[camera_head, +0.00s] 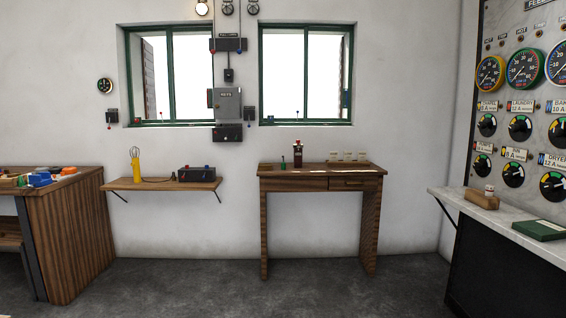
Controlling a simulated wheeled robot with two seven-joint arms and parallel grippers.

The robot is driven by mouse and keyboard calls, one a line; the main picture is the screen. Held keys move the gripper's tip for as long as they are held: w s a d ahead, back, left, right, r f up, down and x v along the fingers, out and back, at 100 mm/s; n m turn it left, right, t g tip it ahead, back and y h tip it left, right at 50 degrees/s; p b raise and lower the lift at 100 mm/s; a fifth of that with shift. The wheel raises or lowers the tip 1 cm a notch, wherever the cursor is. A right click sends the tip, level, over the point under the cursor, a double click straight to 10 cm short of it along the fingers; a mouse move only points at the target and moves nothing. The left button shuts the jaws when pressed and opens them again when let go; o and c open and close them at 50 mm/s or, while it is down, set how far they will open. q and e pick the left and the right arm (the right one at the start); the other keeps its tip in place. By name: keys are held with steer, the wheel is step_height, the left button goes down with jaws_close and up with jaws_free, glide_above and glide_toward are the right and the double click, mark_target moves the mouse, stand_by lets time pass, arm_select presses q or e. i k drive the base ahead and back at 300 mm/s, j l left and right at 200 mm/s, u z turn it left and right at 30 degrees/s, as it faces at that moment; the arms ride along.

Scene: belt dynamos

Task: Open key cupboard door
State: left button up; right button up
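The key cupboard (226,106) is a small grey metal box labelled "KEYS". It is fixed to the white wall between the two green-framed windows. Its door appears shut from here, though it is too small to be sure. A small handle or latch seems to show at its right edge, and a small red tag hangs at its left. Dark boxes are mounted above and below it. Neither of my grippers shows in this view.
A wooden desk (320,171) stands below right. A workbench (62,240) is at left, a marble counter (520,226) at right. The dark floor (200,290) is clear.

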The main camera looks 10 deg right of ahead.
mark_target(226, 104)
steer(key=i+j, duration=0.1)
steer(key=i, duration=0.5)
steer(key=i+j, duration=0.15)
steer(key=i, duration=0.45)
steer(key=i+j+z, duration=0.1)
steer(key=i, duration=0.5)
steer(key=i+j, duration=0.15)
steer(key=i, duration=0.4)
steer(key=i+j, duration=0.15)
steer(key=i, duration=0.45)
